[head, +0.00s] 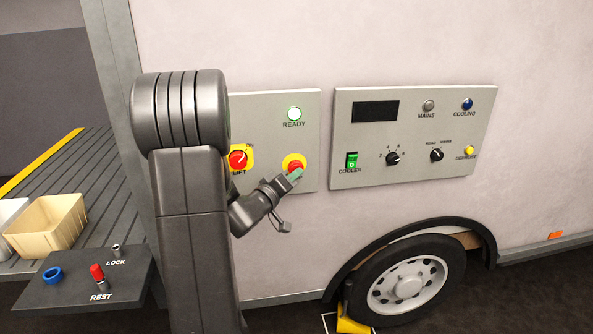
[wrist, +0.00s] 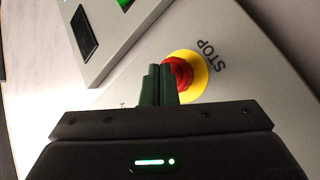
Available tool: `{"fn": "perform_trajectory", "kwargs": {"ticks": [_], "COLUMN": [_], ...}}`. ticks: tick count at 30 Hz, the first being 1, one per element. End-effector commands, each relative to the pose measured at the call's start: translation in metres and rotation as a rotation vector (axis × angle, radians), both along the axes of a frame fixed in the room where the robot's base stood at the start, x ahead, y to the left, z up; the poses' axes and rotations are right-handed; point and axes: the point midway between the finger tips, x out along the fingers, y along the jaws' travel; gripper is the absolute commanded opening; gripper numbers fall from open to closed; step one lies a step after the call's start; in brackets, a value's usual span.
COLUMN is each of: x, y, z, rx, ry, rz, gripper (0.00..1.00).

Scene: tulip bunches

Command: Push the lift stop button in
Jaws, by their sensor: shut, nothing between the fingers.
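The lift stop button is a red mushroom button (head: 294,166) on a yellow disc, at the lower right of the left grey panel. In the wrist view the red button (wrist: 180,72) sits on its yellow disc (wrist: 201,73) beside the word STOP. My gripper (head: 296,175) is shut and empty, with its green fingertips at the button's lower edge in the head view. In the wrist view the fingertips (wrist: 158,70) overlap the left side of the button. I cannot tell whether they touch it or how far in the button is.
The right panel (head: 415,170) carries a green COOLER switch (head: 352,160), knobs and lamps. A wheel (head: 408,282) is below. A shelf (head: 85,280) and a cream bin (head: 48,224) stand left.

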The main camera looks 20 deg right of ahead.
Motion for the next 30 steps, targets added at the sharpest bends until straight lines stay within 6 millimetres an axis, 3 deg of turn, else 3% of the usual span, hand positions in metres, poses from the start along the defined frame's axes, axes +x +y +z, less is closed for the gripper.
{"fn": "perform_trajectory", "kwargs": {"ticks": [13,30], "x": [0.003,-0.013], "y": [-0.001,0.003], "z": [0.001,0.0], "rx": [-0.001,0.0], "ry": [-0.002,-0.001], "rz": [0.0,0.001], "gripper": [0.0,0.0]}}
